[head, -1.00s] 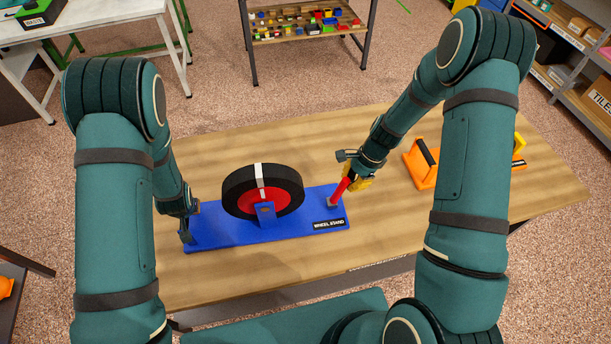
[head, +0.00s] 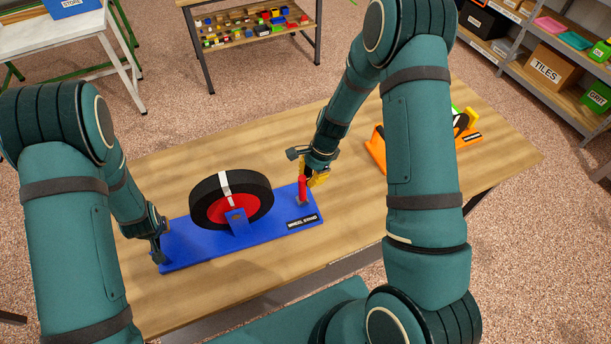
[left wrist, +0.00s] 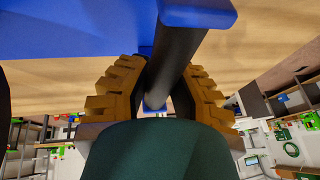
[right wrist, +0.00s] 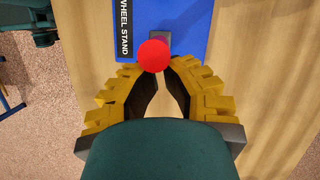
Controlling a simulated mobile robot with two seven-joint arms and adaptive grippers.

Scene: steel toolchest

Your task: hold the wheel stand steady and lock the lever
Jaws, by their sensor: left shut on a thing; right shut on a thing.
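The blue wheel stand (head: 262,233) lies on the wooden table, its black wheel (head: 202,204) with a red hub and white stripe upright on it. My left gripper (head: 158,250) is at the stand's left end; in the left wrist view it is shut around a black handle bar (left wrist: 178,55) with blue ends. My right gripper (head: 306,180) is shut on the red lever (head: 302,192) at the stand's right end. The lever stands nearly upright in the head view. In the right wrist view its round red top (right wrist: 153,56) shows between the fingertips; its lower part is hidden.
An orange holder (head: 376,152) stands to the right on the table, partly hidden behind my right arm. The table (head: 190,295) is clear in front of the stand. A shelf with boxes (head: 545,66) is at the far right.

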